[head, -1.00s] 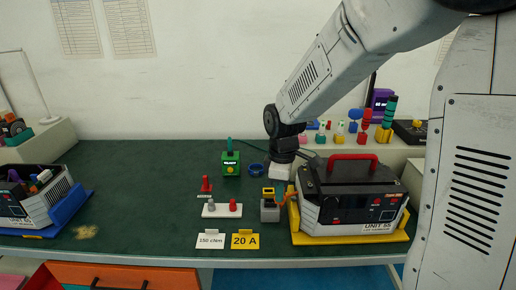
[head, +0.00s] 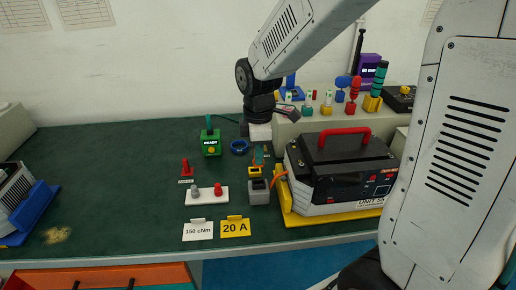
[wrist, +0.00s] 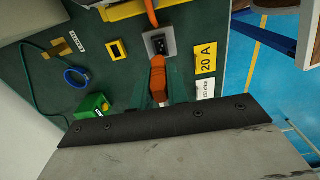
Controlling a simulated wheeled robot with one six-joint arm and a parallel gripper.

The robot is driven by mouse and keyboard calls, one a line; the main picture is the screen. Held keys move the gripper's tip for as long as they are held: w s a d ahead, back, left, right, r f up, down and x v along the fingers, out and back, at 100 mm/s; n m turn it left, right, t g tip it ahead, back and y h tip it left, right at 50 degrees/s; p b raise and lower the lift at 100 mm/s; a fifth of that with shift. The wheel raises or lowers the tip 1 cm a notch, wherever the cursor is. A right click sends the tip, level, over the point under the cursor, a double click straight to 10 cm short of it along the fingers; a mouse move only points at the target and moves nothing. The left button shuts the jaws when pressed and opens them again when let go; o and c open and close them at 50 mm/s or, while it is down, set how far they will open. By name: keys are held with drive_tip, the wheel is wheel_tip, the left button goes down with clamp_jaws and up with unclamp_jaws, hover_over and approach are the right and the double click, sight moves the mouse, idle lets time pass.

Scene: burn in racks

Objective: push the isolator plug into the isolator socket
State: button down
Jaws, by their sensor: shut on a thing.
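My gripper (wrist: 163,78) is shut on the orange isolator plug (wrist: 158,88), which sits between its green fingers in the wrist view. The grey isolator socket (wrist: 160,42) with its dark opening lies just beyond the plug tip there. In the head view the socket (head: 258,191) stands on the green bench, left of the unit. My gripper (head: 258,154) is above and behind it, and the plug looks apart from the socket. An orange cable (head: 279,178) runs beside the unit.
The unit (head: 340,170) with a red handle stands on a yellow tray right of the socket. A yellow frame (wrist: 116,49), a 20 A card (head: 236,227), a white strip with two posts (head: 206,196) and a green READY box (head: 211,144) are nearby. The bench's left middle is clear.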

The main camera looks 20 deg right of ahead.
drive_tip(key=shift+f, duration=2.35)
drive_tip(key=shift+f, duration=1.2)
drive_tip(key=c, duration=1.3)
unclamp_jaws()
drive_tip(key=shift+f, duration=0.1)
drive_tip(key=shift+r, duration=3.95)
